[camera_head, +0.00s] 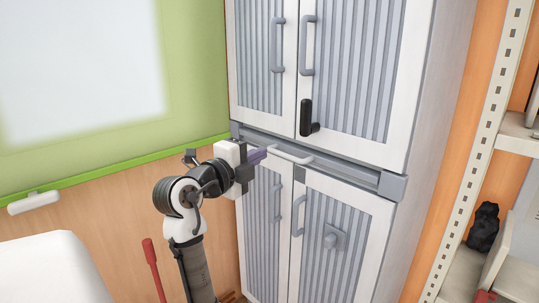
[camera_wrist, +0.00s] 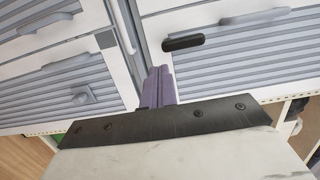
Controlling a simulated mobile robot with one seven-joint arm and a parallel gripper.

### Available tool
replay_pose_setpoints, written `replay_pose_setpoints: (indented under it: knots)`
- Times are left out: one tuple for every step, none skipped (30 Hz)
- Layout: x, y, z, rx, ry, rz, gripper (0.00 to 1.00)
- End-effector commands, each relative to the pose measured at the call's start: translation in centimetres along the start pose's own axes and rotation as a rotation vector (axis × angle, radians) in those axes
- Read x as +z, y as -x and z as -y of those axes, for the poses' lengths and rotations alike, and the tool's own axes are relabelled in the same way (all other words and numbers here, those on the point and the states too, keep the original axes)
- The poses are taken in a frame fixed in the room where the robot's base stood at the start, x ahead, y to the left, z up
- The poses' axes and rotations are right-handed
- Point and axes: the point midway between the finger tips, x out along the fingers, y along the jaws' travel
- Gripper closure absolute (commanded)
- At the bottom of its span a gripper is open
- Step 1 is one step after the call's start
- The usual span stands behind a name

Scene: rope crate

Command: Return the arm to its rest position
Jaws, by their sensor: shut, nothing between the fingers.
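My gripper (camera_head: 258,156) is raised in front of the tall white and grey cabinet (camera_head: 413,72), near the ledge between its upper and lower doors. Its purple fingers are together with nothing between them. In the wrist view the shut fingers of my gripper (camera_wrist: 158,86) point toward the cabinet doors. My arm reaches up from the bottom of the head view, bent at the elbow. I cannot tell whether the fingertips touch the cabinet.
The cabinet doors look closed, with grey handles and a black handle (camera_head: 306,118). A metal shelf rack (camera_head: 480,150) stands at right, holding a black object (camera_head: 483,227). A red rod (camera_head: 153,268) and white rounded surface (camera_head: 50,270) are at lower left.

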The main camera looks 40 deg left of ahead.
Motion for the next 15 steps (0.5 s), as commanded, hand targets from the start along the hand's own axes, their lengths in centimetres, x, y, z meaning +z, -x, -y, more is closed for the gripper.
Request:
replay_pose_setpoints:
  knots:
    - [0.0,0.3,-0.1,0.0,-0.001,0.001,1.0]
    - [0.0,0.5,0.0,0.0,-0.001,0.0,1.0]
    - [0.0,0.6,0.0,0.0,-0.001,0.0,1.0]
    - [-0.1,0.7,0.0,0.0,-0.002,0.0,1.0]
    - [-0.1,0.7,0.0,0.0,-0.001,0.0,1.0]
    - [-0.1,0.7,0.0,0.0,-0.001,0.0,1.0]
    - [-0.1,0.7,0.1,0.0,-0.001,0.0,1.0]
    - [-0.1,0.7,0.1,0.0,-0.001,0.0,1.0]
    - [-0.1,0.7,0.1,0.0,-0.001,0.0,1.0]
    - [-0.1,0.7,0.1,0.0,-0.001,0.0,1.0]
    - [-0.1,0.7,0.1,-0.002,0.001,0.001,1.0]
    - [-0.1,0.6,0.3,-0.015,0.015,0.01,1.0]
    - [-0.1,0.6,0.5,-0.032,0.033,0.022,1.0]
    - [0.0,0.6,0.8,-0.055,0.058,0.039,1.0]
    - [0.1,0.6,1.5,-0.098,0.1,0.066,1.0]
